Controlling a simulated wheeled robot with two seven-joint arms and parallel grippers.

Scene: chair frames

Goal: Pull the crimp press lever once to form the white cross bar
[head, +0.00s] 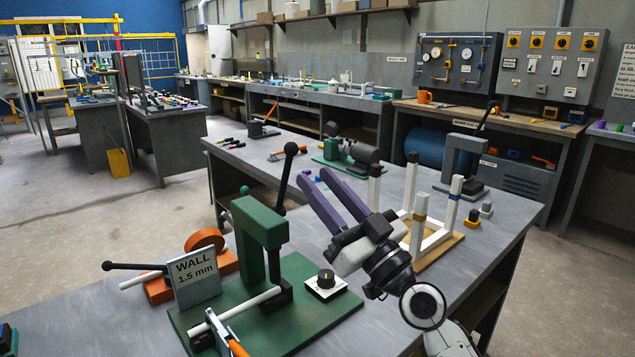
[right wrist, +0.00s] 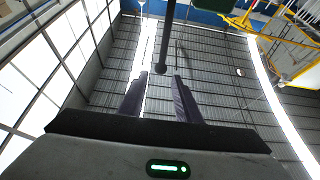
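The green crimp press (head: 262,225) stands on a green base plate on the near bench. Its black lever (head: 284,180) rises behind the head and ends in a black ball knob (head: 291,148). The white cross bar (head: 248,304) lies across the press base, its right end at the black jaw. My right gripper (head: 314,174) has purple fingers, open and empty, pointing up and left just right of the lever. In the right wrist view the ball knob (right wrist: 160,68) appears near the gap between the fingertips (right wrist: 160,76); contact cannot be told. My left gripper is not in view.
A sign reading WALL 1.5 mm (head: 194,279), an orange tool (head: 205,241) with a black handle and an orange-handled clamp (head: 237,348) crowd the press's left. A white chair frame (head: 418,238) stands on a wooden board farther right.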

